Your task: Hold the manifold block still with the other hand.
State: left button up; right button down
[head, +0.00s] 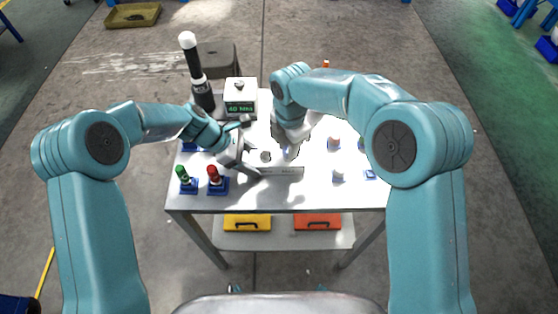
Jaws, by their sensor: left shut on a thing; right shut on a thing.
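The manifold block (284,171) is a pale, low block with a dark round port on top, near the front middle of the table. My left gripper (251,157) comes in from the left and is shut on the block's left end. My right gripper (289,149) points down over the block's right part. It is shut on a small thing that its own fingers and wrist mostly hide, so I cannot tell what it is.
The table (330,200) carries a box with a green display (240,97), a black-and-white upright tool (194,70), a green-topped part (183,175), a red-topped part (213,175) and small pale parts (338,176) at right. Yellow (247,222) and orange (317,221) cases lie below.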

jog(key=shift+r+n, duration=0.1)
jog(key=shift+n, duration=0.7)
jog(key=n, duration=0.5)
jog(key=n, duration=0.5)
jog(key=c, duration=0.7)
grip_release()
jog(key=shift+c, duration=0.8)
